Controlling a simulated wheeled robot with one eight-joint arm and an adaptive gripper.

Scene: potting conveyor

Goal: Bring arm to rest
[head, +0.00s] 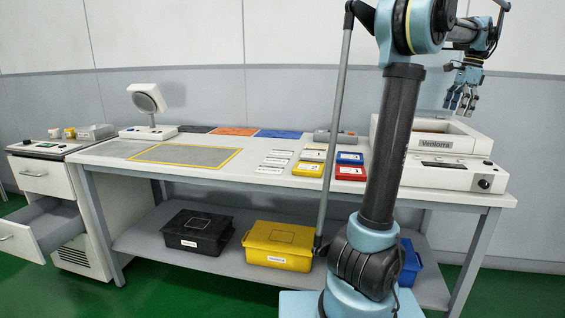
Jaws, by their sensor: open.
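My arm rises in front of the bench (290,183) in the head view, with its column at centre right and its upper part bent over to the right. My gripper (460,103) hangs at the upper right, fingers pointing down. It is open and I see nothing between its fingers. It is in the air above the white box unit labelled Ventorra (437,143) at the right end of the bench, apart from it. Part of the bench behind my arm is hidden.
A lamp-like device (149,100) stands at the back left. Blue (350,157) and red (350,173) boxes lie mid-bench. Black (197,232) and yellow (278,245) bins sit on the lower shelf. An open drawer (45,225) juts out at left. The yellow-framed mat (185,156) is clear.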

